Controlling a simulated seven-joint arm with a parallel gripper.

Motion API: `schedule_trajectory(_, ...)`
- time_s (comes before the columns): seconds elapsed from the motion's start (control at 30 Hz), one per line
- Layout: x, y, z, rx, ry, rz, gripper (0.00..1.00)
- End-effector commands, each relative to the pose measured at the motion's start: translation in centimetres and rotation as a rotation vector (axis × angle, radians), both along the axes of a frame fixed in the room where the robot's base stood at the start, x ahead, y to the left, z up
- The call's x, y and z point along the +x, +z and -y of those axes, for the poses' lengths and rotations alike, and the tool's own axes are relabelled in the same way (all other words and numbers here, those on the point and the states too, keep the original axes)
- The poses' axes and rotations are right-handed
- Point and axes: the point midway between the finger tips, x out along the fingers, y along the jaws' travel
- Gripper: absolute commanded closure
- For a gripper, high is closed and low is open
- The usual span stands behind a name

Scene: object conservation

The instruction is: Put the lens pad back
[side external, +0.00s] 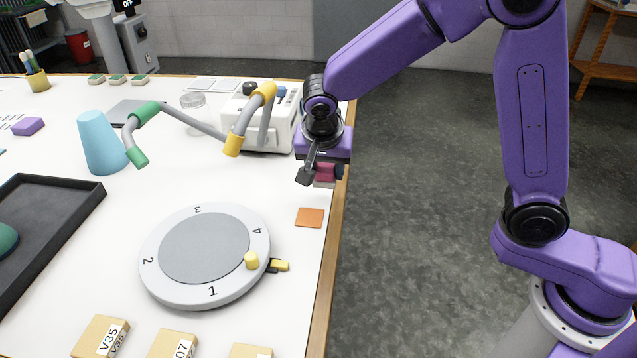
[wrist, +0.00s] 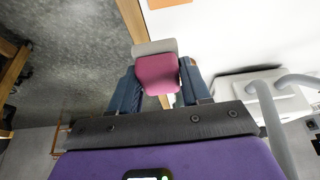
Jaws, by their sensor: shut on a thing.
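My gripper (side external: 315,178) is at the right edge of the white table, in the air above and behind a flat orange square (side external: 309,217). It is shut on a pink pad with a grey layer, which I take to be the lens pad (side external: 326,173). In the wrist view the lens pad (wrist: 157,72) sits between the two dark fingers of my gripper (wrist: 158,88), its grey end pointing away. The orange square also shows at the top of the wrist view (wrist: 166,3). The pad is clear of the table surface.
A numbered round turntable (side external: 262,226) with a yellow knob stands left of the orange square. A white machine (side external: 262,130) and a jointed lamp-like arm (side external: 190,122) are behind. A blue cone (side external: 101,145), a black tray (side external: 62,222) and labelled boxes (side external: 172,345) are further left and in front.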

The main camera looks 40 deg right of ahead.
Motion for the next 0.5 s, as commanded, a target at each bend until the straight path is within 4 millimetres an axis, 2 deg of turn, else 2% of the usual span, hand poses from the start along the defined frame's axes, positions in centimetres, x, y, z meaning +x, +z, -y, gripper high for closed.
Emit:
schedule_trajectory(0.27, 1.3, -1.6, -0.4, 0.0, -0.001, 0.0, 0.77)
schedule_trajectory(0.5, 1.5, -4.5, -0.5, -0.003, -0.002, -0.003, 0.77)
